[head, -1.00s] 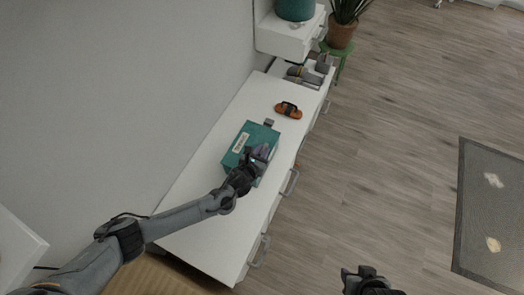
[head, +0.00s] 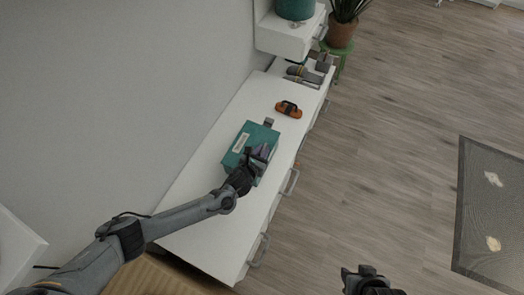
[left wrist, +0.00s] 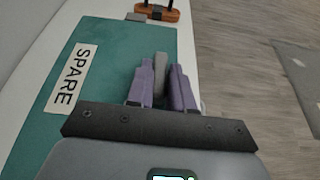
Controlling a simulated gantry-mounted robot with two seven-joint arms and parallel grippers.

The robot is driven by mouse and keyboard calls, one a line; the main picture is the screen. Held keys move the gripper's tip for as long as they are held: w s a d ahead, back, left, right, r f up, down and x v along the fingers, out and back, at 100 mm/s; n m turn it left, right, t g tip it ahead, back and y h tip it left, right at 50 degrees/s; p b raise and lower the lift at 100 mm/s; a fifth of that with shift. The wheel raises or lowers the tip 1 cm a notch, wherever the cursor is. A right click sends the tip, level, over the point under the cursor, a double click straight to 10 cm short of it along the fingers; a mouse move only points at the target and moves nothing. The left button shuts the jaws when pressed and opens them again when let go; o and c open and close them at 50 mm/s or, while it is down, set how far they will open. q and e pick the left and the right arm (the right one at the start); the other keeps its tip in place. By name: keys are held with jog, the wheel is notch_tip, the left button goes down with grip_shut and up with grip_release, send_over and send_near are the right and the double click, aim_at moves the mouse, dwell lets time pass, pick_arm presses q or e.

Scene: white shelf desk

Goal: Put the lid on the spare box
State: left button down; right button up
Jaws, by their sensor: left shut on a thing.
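The teal spare box (head: 233,161) stands on the white desk. Its flat teal top (left wrist: 108,60) carries a white SPARE label (left wrist: 71,78). I cannot make out a seam between lid and box. My left gripper (head: 261,153) is at the box's near right side. In the left wrist view, its purple fingers (left wrist: 162,75) are shut on an upright grey piece (left wrist: 161,66) over the right part of the teal top. I cannot tell whether this piece is the lid's handle. My right gripper (head: 362,272) hangs over the floor, apart from everything; its jaw opening is unclear.
A small grey block (head: 269,122) is at the box's far edge. An orange and black object (head: 288,110) lies beyond it on the desk (head: 247,100). Grey tools (head: 304,75) lie farther back. The near desk end is clear. Drawer handles (head: 291,181) protrude on the right.

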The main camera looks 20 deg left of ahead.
dwell(0.4)
pick_arm(q)
jog(key=c, duration=0.9)
grip_release()
pick_arm(e)
jog(key=shift+d, duration=0.1)
